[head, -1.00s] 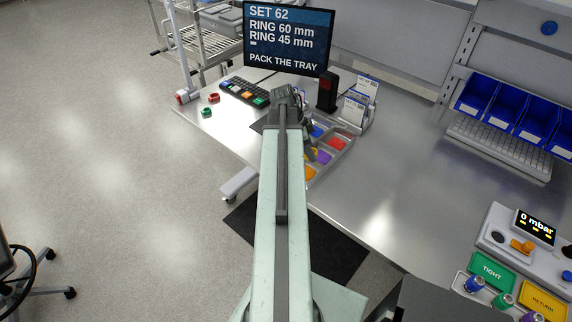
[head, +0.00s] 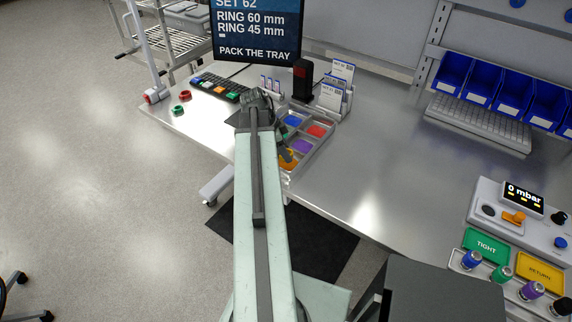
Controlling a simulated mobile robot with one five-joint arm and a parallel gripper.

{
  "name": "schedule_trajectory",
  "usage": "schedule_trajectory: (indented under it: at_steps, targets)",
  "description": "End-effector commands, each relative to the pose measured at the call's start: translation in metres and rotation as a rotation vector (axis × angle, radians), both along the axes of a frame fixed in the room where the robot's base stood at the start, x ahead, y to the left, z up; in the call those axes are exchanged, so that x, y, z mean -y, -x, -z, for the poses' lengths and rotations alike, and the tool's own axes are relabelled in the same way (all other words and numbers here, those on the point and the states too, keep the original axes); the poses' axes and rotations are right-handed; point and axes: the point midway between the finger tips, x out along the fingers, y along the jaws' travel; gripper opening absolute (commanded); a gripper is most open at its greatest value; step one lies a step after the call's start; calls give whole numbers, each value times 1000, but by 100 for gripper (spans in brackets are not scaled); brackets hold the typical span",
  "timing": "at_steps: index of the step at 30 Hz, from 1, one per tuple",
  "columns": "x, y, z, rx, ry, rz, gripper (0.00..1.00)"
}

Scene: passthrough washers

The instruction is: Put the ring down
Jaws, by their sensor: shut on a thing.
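My gripper (head: 284,146) shows only in part, small and dark, just right of the far end of my arm. It is over the left side of the grey sorting tray (head: 323,146) on the bench. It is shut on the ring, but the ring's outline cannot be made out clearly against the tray. My arm hides part of the tray's left side.
A monitor (head: 258,30) stands behind, reading ring 60 mm and ring 45 mm. Card holders (head: 333,98) and a black post (head: 302,80) stand behind the tray. Red (head: 185,95) and green (head: 178,110) rings lie at left. The bench to the right of the tray is clear.

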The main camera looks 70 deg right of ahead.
Motion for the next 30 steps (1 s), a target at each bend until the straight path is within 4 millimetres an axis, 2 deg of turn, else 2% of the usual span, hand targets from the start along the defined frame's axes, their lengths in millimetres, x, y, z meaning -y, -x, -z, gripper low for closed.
schedule_trajectory:
  at_steps: [2,9,17,21,22,23,24,30]
  targets:
    - [0,0,1,0,0,0,8]
    - [0,0,38,0,0,1,8]
    - [0,1,35,0,0,1,8]
    - [0,1,40,0,0,1,8]
    - [0,1,38,0,0,1,55]
    - [0,1,38,0,0,2,63]
    - [0,1,38,0,0,2,69]
    - [0,1,38,0,0,2,69]
